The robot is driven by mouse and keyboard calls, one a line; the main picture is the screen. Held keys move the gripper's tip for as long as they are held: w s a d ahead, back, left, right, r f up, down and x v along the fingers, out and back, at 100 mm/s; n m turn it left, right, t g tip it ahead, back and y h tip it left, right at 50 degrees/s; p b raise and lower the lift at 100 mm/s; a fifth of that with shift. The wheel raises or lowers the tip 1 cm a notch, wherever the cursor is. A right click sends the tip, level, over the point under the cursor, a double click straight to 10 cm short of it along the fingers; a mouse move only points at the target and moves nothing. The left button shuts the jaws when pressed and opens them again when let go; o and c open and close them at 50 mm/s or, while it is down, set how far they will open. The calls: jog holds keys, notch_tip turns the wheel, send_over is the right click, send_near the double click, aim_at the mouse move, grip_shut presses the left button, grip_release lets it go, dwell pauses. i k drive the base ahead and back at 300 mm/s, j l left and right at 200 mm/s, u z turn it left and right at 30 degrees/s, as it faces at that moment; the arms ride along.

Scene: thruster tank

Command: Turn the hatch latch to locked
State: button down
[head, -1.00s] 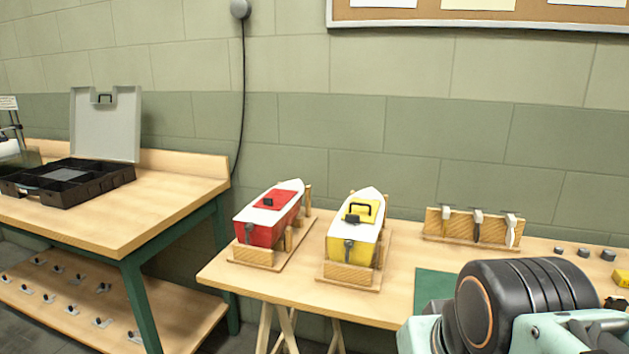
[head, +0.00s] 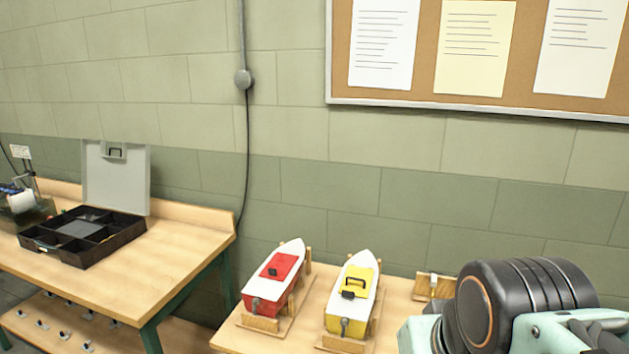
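Two model boats stand in wooden cradles on the light wood table. The red boat (head: 273,283) has a white deck and a red hatch (head: 278,267) with a small dark fitting on it. The yellow boat (head: 350,306) has a yellow hatch (head: 359,281) with a black handle and a dark fitting at its near edge. Which way any latch is turned is too small to tell. My arm fills the lower right of the head view. My gripper's fingers are out of the picture.
Left stands a workbench (head: 120,279) holding an open black compartment case (head: 100,250). A wooden rack (head: 432,287) is partly hidden behind my arm. A cork board (head: 424,60) with papers hangs on the wall. Bare tabletop (head: 240,338) shows left of the red boat's cradle.

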aim_at(346, 294)
jog(key=i+j, duration=0.15)
jog(key=i, duration=0.25)
jog(key=i+j+z, duration=0.1)
jog(key=i, duration=0.3)
jog(key=i+l, duration=0.15)
jog(key=l, duration=0.15)
jog(key=k+j, duration=0.1)
jog(key=j, duration=0.25)
